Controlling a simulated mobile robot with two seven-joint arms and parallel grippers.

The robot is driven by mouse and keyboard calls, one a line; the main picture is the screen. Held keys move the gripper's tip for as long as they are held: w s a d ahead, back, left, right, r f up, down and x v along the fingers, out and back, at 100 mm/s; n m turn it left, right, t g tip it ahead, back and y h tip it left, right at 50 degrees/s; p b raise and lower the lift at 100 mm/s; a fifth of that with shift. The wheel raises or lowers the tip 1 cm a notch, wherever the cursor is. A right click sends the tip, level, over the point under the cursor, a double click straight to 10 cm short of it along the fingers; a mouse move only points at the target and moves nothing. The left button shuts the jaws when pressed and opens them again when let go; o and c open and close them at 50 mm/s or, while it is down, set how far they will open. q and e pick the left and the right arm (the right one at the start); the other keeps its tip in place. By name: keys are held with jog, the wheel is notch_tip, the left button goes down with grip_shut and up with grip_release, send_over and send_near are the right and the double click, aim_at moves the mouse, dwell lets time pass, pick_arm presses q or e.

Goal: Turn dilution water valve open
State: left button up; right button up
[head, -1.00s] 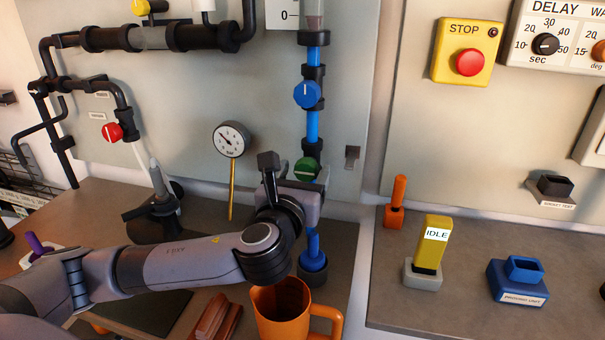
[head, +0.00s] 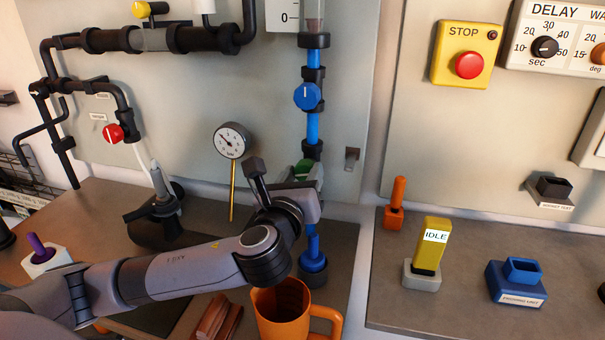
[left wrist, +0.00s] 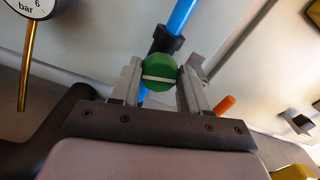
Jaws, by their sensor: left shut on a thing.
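A green valve knob (head: 304,170) sits on the lower part of the vertical blue pipe (head: 312,127). In the left wrist view the green knob (left wrist: 159,66) shows a white line running nearly level across the picture. My left gripper (head: 306,174) is shut on this knob, one finger on each side, and hides most of it in the head view. A blue valve knob (head: 307,96) with a white mark pointing up is higher on the same pipe. I see no label naming the dilution water valve. My right gripper is not in view.
A pressure gauge (head: 232,140) is left of the gripper. An orange mug (head: 282,318) stands below my arm. A red valve (head: 113,133) is on the black piping. The right counter holds an orange handle (head: 396,200) and a yellow IDLE block (head: 433,255).

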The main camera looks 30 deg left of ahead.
pick_arm(q)
jog(key=n, duration=0.3)
jog(key=shift+f+n, duration=0.1)
jog(key=shift+n, duration=0.3)
jog(key=n, duration=0.3)
jog(key=shift+a+n+p, duration=0.1)
jog(key=shift+n+p, duration=0.2)
jog(key=shift+p, duration=0.05)
jog(key=n, duration=0.4)
jog(key=shift+s+f, duration=0.1)
jog(key=shift+n, duration=1.7)
jog(key=o, duration=1)
